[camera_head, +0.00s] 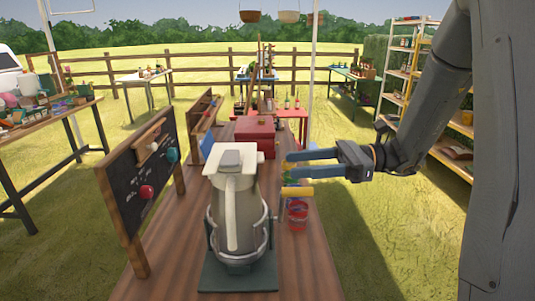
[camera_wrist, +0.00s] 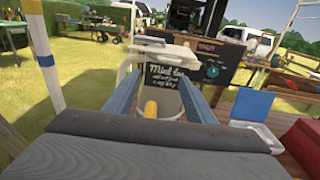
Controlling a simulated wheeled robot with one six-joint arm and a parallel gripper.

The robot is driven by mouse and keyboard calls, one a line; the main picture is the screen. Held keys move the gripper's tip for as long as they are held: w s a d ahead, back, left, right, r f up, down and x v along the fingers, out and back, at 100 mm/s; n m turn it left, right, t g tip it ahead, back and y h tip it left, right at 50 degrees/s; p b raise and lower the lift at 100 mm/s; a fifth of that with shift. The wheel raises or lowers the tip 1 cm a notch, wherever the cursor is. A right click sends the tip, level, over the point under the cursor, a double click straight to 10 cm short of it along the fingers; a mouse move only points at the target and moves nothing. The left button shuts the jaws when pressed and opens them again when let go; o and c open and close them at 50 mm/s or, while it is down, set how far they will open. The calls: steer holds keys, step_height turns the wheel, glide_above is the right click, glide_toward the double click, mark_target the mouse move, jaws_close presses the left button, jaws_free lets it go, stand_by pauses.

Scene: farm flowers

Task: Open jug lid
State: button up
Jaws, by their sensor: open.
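The jug (camera_head: 223,212) is a pale, tapering jug with a long handle on the side facing the head camera. It stands upright in a metal ring holder on a dark green base (camera_head: 240,280). Its flat cream lid (camera_head: 247,173) with a grey raised block looks shut. In the wrist view the jug shows a dark label (camera_wrist: 172,75) with white writing, with the lid (camera_wrist: 165,47) above it. My gripper (camera_head: 288,164) is open and empty, to the right of the jug, near lid height and apart from it. In the wrist view its fingers frame the jug's body.
A blackboard (camera_head: 135,185) stands left of the jug. A red box (camera_head: 256,133) is behind it. A red bucket (camera_head: 297,214) and a yellow cylinder (camera_head: 297,192) sit below my gripper. Grass is free to the right of the wooden table (camera_head: 165,275).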

steer(key=w+a+r+p, duration=0.1)
steer(key=a+p, duration=0.1)
steer(key=a, duration=0.5)
steer(key=shift+w+a+y, duration=0.15)
steer(key=shift+w+y, duration=0.2)
steer(key=shift+y, duration=0.05)
jaws_close()
steer(key=shift+r, duration=0.1)
